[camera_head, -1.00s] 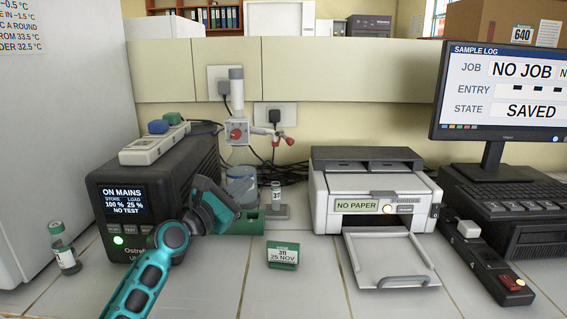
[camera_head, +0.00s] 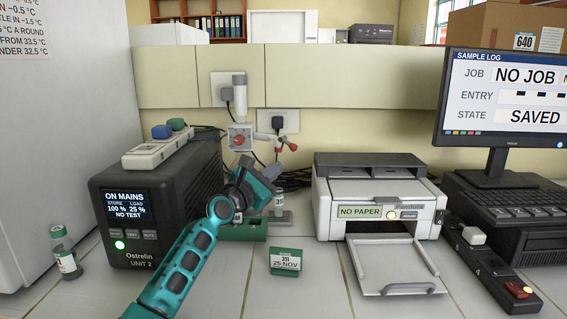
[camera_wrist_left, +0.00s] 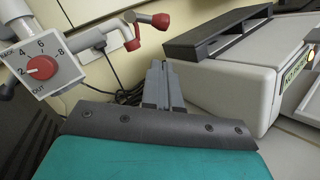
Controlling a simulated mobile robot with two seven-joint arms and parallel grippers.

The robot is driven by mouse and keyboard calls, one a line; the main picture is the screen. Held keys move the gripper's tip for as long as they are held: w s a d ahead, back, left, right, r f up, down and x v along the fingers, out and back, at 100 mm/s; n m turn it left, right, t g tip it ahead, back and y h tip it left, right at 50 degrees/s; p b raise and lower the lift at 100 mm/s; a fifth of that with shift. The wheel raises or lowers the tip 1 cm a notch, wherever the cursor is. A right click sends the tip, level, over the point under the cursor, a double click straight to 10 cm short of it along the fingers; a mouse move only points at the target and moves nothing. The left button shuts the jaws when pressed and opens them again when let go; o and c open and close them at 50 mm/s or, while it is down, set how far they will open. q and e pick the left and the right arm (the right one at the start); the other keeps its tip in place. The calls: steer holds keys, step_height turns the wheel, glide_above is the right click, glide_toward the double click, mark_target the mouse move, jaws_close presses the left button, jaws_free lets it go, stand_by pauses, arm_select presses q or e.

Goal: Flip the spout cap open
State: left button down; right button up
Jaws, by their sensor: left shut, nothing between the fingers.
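The bottle-top dispenser (camera_head: 240,136) stands at the back, with a grey plunger tube on top. Its spout reaches right and ends in red parts, the spout cap (camera_head: 291,145) among them. In the left wrist view the spout cap (camera_wrist_left: 161,21) is at the top, beyond the fingers, and a second red piece (camera_wrist_left: 132,45) hangs lower. The dispenser's numbered dial (camera_wrist_left: 41,67) is at the left there. My left gripper (camera_head: 272,172) is just below the spout, apart from the cap. Its fingers (camera_wrist_left: 156,72) are shut and empty. It hides most of the dispenser's bottle. My right gripper is out of view.
A green holder (camera_head: 243,231) and a small vial (camera_head: 279,205) stand near my left gripper. A black power unit (camera_head: 150,205) is left, the printer (camera_head: 378,195) right. A dated card (camera_head: 285,261) stands in front. Wall sockets and cables are behind.

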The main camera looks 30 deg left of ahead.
mark_target(289, 145)
arm_select(q)
steer(key=r, duration=0.1)
steer(key=w+d, duration=0.1)
steer(key=w+r, duration=0.1)
steer(key=shift+d+r, duration=0.25)
steer(key=shift+r, duration=0.1)
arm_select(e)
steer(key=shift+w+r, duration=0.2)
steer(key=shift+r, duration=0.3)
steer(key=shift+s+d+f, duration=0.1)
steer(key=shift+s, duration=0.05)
